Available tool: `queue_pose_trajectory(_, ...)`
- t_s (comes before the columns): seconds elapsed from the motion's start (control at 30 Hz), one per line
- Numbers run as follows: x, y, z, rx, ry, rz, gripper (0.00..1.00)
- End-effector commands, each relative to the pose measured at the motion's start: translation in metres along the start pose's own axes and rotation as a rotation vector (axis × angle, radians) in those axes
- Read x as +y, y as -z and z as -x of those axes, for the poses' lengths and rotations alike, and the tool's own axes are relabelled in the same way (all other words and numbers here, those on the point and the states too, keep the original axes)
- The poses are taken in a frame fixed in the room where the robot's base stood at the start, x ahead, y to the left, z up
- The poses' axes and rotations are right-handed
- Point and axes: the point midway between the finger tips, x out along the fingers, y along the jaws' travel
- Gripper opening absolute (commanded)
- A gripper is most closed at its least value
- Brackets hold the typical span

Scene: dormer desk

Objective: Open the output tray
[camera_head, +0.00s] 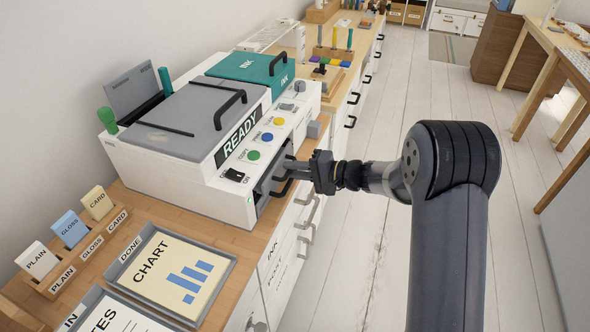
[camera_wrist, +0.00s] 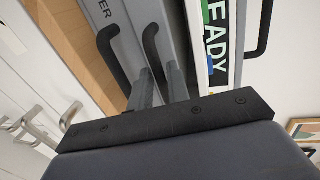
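The white printer (camera_head: 170,160) stands on the wooden counter, its READY display lit. The output tray (camera_head: 262,192) is a dark grey front at the printer's lower right side, with a curved black handle (camera_head: 284,187). It looks pushed in. My gripper (camera_head: 293,166) reaches in from the right, its fingers right at the handle. In the wrist view the two grey fingers (camera_wrist: 160,82) stand side by side with a narrow gap. The curved black handle (camera_wrist: 151,44) runs down to them, partly hidden behind them. I cannot tell whether they are closed on it.
Drawers with metal handles (camera_head: 306,216) lie below the counter edge, close under my gripper. A DONE tray with a chart (camera_head: 172,274) and a card holder (camera_head: 75,240) stand in front of the printer. The floor (camera_head: 350,245) to the right is clear.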

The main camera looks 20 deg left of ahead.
Motion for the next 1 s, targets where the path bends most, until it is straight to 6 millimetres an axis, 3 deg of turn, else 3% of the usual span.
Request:
queue_pose_trajectory(0.2,0.0,0.0,0.0,0.0,0.0,0.0,0.0)
queue_pose_trajectory(0.73,0.002,0.0,0.004,0.001,-0.001,0.0,0.0)
queue_pose_trajectory(0.87,0.007,0.001,0.018,0.003,-0.001,-0.001,0.0)
queue_pose_trajectory(1.0,0.015,0.001,0.048,0.006,0.0,-0.001,0.0)
